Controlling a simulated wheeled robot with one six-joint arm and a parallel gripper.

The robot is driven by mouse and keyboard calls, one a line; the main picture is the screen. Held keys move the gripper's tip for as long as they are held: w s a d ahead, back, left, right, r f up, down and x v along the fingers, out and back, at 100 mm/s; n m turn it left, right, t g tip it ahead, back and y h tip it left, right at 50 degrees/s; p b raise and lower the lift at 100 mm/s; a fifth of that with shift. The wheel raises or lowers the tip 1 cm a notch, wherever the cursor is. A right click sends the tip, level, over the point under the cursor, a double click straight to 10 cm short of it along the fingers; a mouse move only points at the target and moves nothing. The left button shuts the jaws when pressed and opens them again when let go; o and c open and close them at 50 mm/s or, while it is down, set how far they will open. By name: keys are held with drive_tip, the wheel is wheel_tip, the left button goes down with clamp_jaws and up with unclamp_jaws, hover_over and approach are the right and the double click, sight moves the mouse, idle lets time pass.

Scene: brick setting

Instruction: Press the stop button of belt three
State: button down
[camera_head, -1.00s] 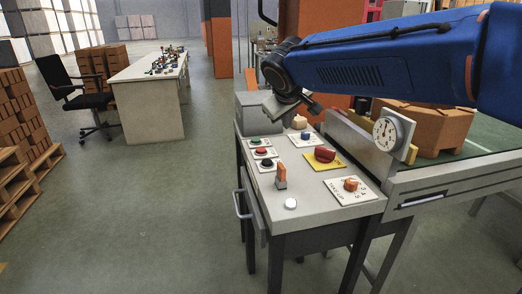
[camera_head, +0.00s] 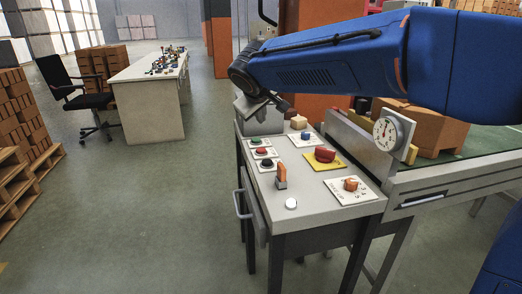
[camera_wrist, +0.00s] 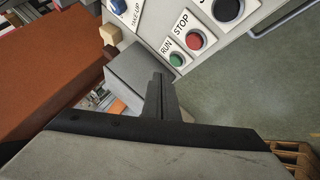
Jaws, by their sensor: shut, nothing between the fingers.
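The red STOP button (camera_head: 261,151) sits on a white plate on the grey control desk. In the wrist view the STOP button (camera_wrist: 195,40) is labelled, with the green RUN button (camera_wrist: 177,60) below it and a black button (camera_wrist: 228,8) above right. The green button (camera_head: 255,141) and black button (camera_head: 266,163) flank the red one in the head view. My gripper (camera_wrist: 160,82) is shut and empty. It is above the grey box at the desk's far end, apart from the buttons. In the head view its fingertips are hard to make out. No belt number is readable.
The grey desk (camera_head: 328,203) also bears a red knob (camera_head: 324,154) on a yellow plate, an orange knob (camera_head: 350,184), an orange-handled switch (camera_head: 281,175) and a white button (camera_head: 290,203). A dial (camera_head: 386,133) stands at right, beside the conveyor.

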sight(261, 151)
drive_tip(key=shift+f, duration=3.9)
drive_tip(key=shift+f, duration=0.1)
drive_tip(key=shift+f, duration=0.35)
drive_tip(key=shift+f, duration=0.45)
drive_tip(key=shift+r, duration=0.9)
drive_tip(key=shift+r, duration=2.5)
